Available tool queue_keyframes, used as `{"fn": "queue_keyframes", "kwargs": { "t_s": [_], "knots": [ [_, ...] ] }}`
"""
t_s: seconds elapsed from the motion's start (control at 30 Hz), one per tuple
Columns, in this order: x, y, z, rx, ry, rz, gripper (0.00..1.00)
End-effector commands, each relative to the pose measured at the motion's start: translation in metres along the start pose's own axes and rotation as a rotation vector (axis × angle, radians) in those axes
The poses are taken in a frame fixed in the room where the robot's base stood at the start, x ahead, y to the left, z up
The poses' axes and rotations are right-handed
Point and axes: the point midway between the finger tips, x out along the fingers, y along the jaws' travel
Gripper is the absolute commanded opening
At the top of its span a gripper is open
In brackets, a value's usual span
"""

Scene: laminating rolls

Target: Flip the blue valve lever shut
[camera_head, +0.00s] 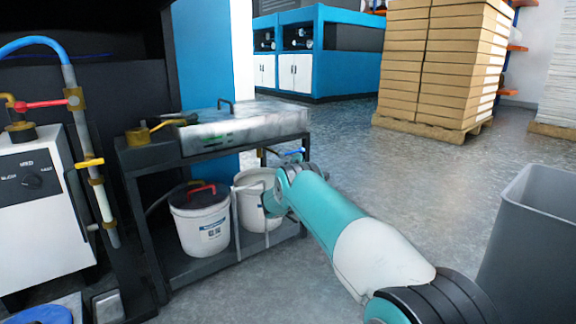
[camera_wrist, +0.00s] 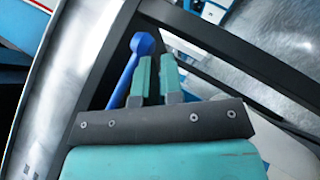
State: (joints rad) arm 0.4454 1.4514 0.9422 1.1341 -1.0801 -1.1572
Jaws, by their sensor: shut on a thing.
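The blue valve lever (camera_wrist: 130,68) shows in the wrist view, slanting up to a knob-like blue end just left of my gripper's fingers. In the head view a short piece of the blue lever (camera_head: 291,153) shows at the right end of the steel bench, just above my wrist. My gripper (camera_wrist: 157,62) has its two teal fingers close together at the lever, with a narrow gap between them. It is shut on the lever, though the place of contact is partly hidden. In the head view my arm hides the fingers.
The dark bench frame (camera_head: 228,156) carries a steel tray (camera_head: 245,130) and runs close beside my gripper. Two white buckets (camera_head: 201,222) stand on its lower shelf. A grey bin (camera_head: 530,240) stands at the right. Open floor lies beyond, before stacked boxes (camera_head: 440,70).

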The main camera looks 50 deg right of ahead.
Motion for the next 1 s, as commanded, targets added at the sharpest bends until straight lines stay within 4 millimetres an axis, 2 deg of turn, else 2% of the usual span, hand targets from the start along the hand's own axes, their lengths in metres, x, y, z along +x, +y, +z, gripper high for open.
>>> {"fn": "queue_keyframes", "kwargs": {
  "t_s": [0.03, 0.1, 0.53, 0.8, 1.0],
  "knots": [
    [0.005, 0.001, 0.006, 0.004, -0.013, 0.001, 0.0],
    [0.006, 0.001, 0.007, 0.003, -0.015, 0.003, 0.0],
    [0.004, 0.0, 0.005, 0.003, -0.018, 0.004, 0.0],
    [-0.026, -0.022, -0.022, -0.002, -0.009, 0.0, 0.0],
    [-0.051, -0.02, -0.018, -0.005, -0.004, -0.001, 0.0]
  ]
}}
